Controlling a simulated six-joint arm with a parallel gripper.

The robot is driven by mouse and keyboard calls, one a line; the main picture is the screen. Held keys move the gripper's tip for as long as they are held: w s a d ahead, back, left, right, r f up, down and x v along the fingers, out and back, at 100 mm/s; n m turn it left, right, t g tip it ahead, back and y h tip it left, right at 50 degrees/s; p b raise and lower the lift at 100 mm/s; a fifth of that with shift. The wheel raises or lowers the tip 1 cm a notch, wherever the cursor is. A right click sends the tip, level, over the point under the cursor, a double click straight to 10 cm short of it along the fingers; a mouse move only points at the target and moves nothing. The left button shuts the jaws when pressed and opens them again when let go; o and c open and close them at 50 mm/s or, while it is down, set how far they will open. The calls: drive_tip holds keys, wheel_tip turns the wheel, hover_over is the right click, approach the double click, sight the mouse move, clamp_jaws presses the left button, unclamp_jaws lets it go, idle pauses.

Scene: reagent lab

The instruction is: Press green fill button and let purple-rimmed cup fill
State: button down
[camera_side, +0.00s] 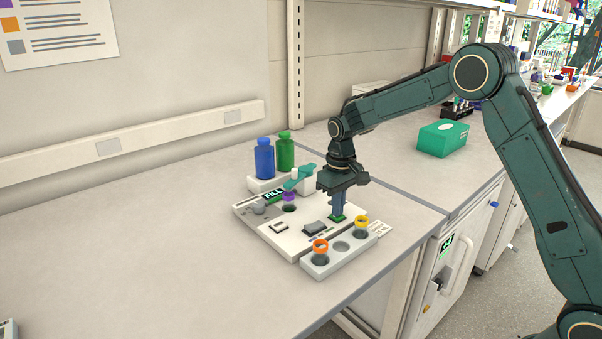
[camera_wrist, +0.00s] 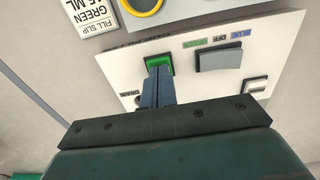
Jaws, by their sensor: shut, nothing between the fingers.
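My gripper (camera_side: 338,214) is shut and empty, pointing down at the green button (camera_side: 336,218) on the white dispenser panel (camera_side: 262,222). In the wrist view the closed fingertips (camera_wrist: 157,70) overlap the lower part of the green button (camera_wrist: 159,62), so they look to be on it; how far it is pressed I cannot tell. The purple-rimmed cup (camera_side: 289,200) stands upright at the FILL station, below the teal spout (camera_side: 299,177). The liquid level inside the cup is too small to tell.
A grey rocker switch (camera_side: 315,228) marked blue, off and green sits beside the button. A rack (camera_side: 318,269) in front holds an orange-rimmed cup (camera_side: 320,250) and a yellow-rimmed cup (camera_side: 361,226). Blue (camera_side: 264,158) and green (camera_side: 285,151) bottles stand behind. The bench at left is clear.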

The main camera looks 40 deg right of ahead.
drive_tip(key=shift+r, duration=3.3)
drive_tip(key=s+a+r+t, duration=0.3)
drive_tip(key=s+r, duration=1)
drive_tip(key=s, duration=0.4)
drive_tip(key=s+a+f+t, duration=0.1)
drive_tip(key=s+f+t, duration=0.1)
drive_tip(key=s, duration=1.4)
drive_tip(key=shift+s+f+t, duration=0.25)
drive_tip(key=shift+s+t, duration=0.05)
drive_tip(key=shift+s, duration=0.05)
